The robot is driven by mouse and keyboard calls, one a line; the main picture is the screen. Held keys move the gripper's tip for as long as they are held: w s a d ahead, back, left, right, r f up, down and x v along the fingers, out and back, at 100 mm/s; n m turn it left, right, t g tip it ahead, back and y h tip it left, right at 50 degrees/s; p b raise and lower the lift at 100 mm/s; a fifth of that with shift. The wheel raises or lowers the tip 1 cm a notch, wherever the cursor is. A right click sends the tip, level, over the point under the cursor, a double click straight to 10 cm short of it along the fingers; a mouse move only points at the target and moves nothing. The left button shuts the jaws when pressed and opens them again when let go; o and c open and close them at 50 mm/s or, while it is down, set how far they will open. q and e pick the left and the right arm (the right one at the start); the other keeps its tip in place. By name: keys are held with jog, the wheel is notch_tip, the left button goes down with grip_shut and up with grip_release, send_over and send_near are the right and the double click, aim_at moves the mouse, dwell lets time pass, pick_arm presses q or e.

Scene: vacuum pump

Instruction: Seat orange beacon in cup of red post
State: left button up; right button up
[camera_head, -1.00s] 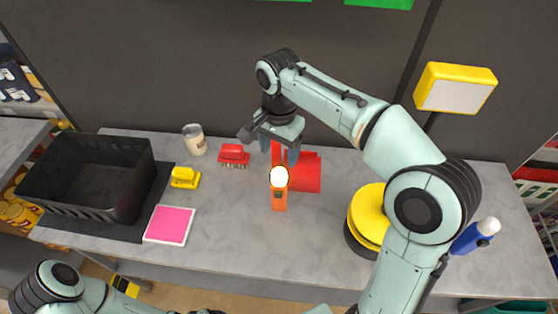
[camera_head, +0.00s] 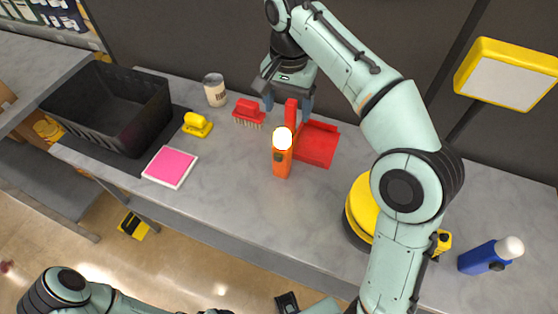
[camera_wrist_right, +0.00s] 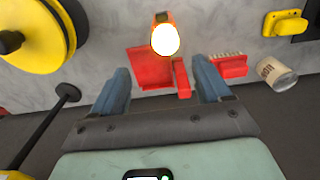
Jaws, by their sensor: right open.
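The orange beacon (camera_head: 282,163), with a glowing white dome, stands upright on the grey table; it also shows in the right wrist view (camera_wrist_right: 164,20). Just behind it is an upright red piece (camera_head: 291,112) beside a broad red piece (camera_head: 317,146). I take the upright piece for the red post; I cannot make out its cup. My right gripper (camera_head: 288,100) is open behind the beacon. In the right wrist view its blue-grey fingers (camera_wrist_right: 163,82) are apart, with the red upright (camera_wrist_right: 181,77) showing between them; contact is unclear.
The front middle is clear.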

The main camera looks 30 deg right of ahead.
aim_at(286, 132)
jog(key=shift+f, duration=0.1)
jog(key=shift+f+b, duration=0.3)
jog(key=shift+f, duration=0.05)
notch_tip(286, 132, down, 7)
jog(key=shift+a+r+b, duration=0.1)
jog(key=shift+a+b, duration=0.05)
jog(key=shift+b, duration=1)
jog(key=f, duration=0.2)
jog(key=a+f+b, duration=0.1)
jog(key=f, duration=0.1)
jog(key=shift+a+f, duration=0.1)
jog(key=shift+f, duration=0.7)
grip_shut()
pick_arm(q)
jog(key=f, duration=0.1)
jog(key=s+f, duration=0.1)
jog(key=f, duration=0.1)
jog(key=s+f, duration=0.1)
jog(key=f, duration=0.1)
jog(key=shift+s, duration=0.15)
pick_arm(e)
jog(key=shift+r, duration=0.1)
pick_arm(q)
jog(key=shift+r, duration=0.1)
pick_arm(e)
jog(key=shift+r, duration=0.1)
